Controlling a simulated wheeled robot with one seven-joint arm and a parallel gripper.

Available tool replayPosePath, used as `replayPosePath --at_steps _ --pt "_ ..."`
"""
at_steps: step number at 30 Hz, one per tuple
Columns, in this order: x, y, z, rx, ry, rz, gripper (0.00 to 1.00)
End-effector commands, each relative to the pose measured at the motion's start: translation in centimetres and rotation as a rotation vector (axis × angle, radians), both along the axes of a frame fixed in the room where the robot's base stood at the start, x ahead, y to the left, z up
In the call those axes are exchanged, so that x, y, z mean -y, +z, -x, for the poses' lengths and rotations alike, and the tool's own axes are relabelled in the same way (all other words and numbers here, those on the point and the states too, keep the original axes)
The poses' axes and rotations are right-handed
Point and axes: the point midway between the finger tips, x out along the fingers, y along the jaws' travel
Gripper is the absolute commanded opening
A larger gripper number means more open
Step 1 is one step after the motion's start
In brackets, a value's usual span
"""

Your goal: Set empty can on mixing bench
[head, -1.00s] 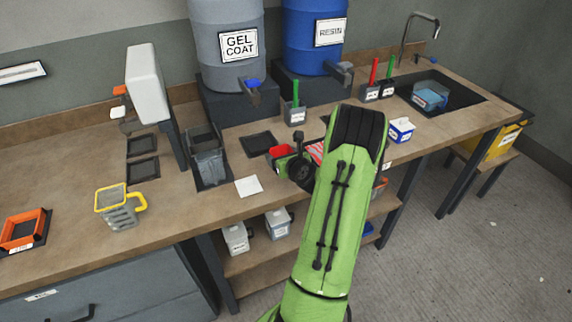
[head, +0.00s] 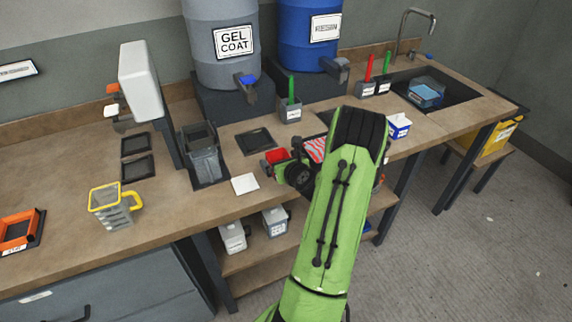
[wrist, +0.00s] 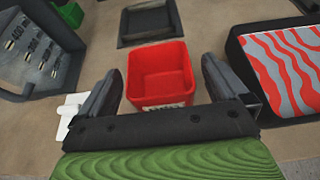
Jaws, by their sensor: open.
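A red open-topped square can (wrist: 160,72) stands upright in the wrist view, with a white label on its near side that I cannot read. Its inside looks empty. My gripper (wrist: 165,85) is open, with one dark finger on each side of the can and gaps between. In the head view the can (head: 276,155) shows as a small red patch on the wooden bench (head: 80,150), just behind my gripper (head: 270,166). My arm hides part of the bench there.
A dark square tray (wrist: 149,22) lies behind the can. GEL COAT (head: 224,45) and RESIN (head: 310,35) drums stand at the back.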

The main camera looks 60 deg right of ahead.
Motion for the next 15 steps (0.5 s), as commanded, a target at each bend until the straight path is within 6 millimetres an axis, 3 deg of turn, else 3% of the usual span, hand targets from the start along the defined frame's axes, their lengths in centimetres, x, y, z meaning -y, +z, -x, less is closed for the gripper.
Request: replayPosePath --at_steps 9,15 --pt "-3.8 3.2 6.7 0.000 -0.008 -0.001 1.00" --pt "-4.9 4.1 8.3 0.000 -0.002 0.001 1.00"
